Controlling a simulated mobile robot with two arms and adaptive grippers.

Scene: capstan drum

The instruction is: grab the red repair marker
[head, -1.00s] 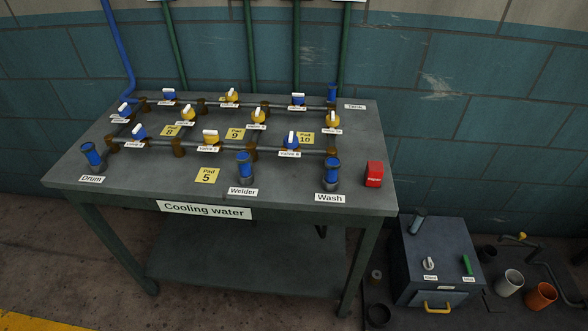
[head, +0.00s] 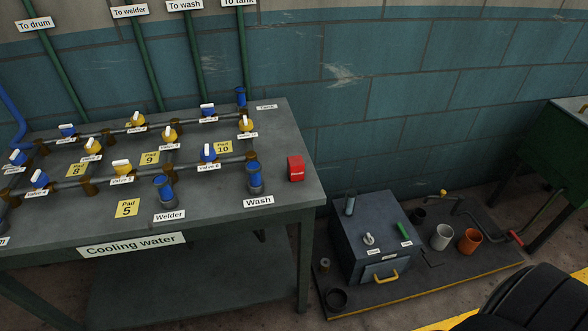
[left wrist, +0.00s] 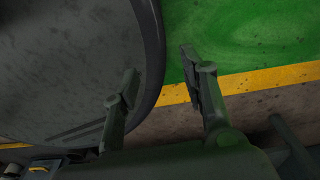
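My left gripper (left wrist: 160,76) shows only in the left wrist view. Its two fingers are spread apart with nothing between them, above a floor with green paint and a yellow line. It is away from the marker, which does not show in that view. My right gripper is not in view.
Pipes with blue and yellow valves (head: 122,167) cover the table left of the marker. A blue Wash outlet (head: 254,178) stands close by. A grey box (head: 370,235) with a yellow handle stands on a low base right of the table. A green cabinet (head: 560,150) is at far right.

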